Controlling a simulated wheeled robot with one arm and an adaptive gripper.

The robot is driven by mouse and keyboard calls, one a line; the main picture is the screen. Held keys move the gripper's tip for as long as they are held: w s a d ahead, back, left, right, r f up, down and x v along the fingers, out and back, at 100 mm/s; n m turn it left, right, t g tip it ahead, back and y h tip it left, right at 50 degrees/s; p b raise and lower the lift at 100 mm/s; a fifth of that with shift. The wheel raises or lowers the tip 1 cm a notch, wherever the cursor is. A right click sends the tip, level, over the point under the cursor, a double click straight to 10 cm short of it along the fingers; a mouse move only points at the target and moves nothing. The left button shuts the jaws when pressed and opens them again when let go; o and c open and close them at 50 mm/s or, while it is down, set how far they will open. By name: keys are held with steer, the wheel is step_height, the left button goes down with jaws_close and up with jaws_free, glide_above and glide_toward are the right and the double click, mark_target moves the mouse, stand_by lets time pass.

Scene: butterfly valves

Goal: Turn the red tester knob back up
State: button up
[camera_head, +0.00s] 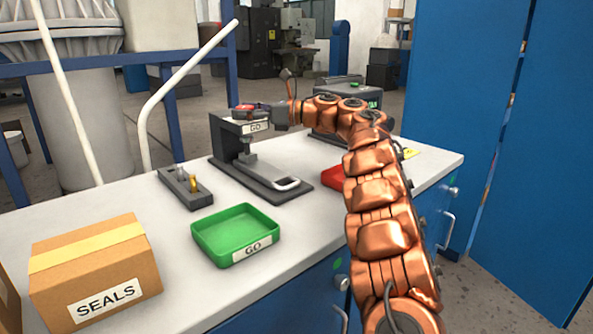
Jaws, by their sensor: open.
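The dark tester (222,140) stands on the white bench, with a press foot above its base plate and a GO label on its head. Its red knob (243,107) sits at the top of the head and is partly hidden. My gripper (262,112) is at the knob's right side, at about the same height. The jaws are open, but the fingers are small and dark here. I cannot tell whether they touch the knob.
A green GO tray (235,252), a SEALS box (97,268) and a small block with pins (184,188) stand on the bench (180,285). A red tray (333,178) is mostly behind my arm. A bent white pipe rises behind the bench; a blue cabinet (465,90) is at right.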

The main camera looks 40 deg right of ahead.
steer(key=shift+m+t+h+b, duration=0.9)
steer(key=shift+m+h+b, duration=0.1)
steer(key=shift+h+b, duration=0.5)
steer(key=shift+f, duration=0.1)
steer(key=shift+m+h+b, duration=0.45)
steer(key=shift+m+h, duration=0.05)
steer(key=shift+m+t+h, duration=0.3)
steer(key=shift+t+h, duration=0.1)
steer(key=shift+h, duration=0.1)
steer(key=shift+m+t+h+b, duration=0.4)
steer(key=shift+m+h+b, duration=0.6)
steer(key=shift+h, duration=0.5)
steer(key=shift+a+m+h+b, duration=0.15)
steer(key=shift+m+h, duration=1)
steer(key=shift+h, duration=0.65)
steer(key=shift+d+m+h+b, duration=0.15)
steer(key=shift+m+h, duration=1)
steer(key=shift+h, duration=0.65)
steer(key=m+h, duration=0.1)
steer(key=g+h+p, duration=0.1)
steer(key=shift+a+r+m+h+p, duration=0.2)
steer(key=shift+r+m+h+p, duration=0.1)
steer(key=shift+m, duration=0.1)
steer(key=shift+d+m+g+h+p, duration=0.1)
steer(key=shift+m+g+h+p, duration=0.45)
steer(key=shift+h+p, duration=0.35)
steer(key=m+g+h+p, duration=0.2)
steer(key=p, duration=0.2)
steer(key=shift+h, duration=0.4)
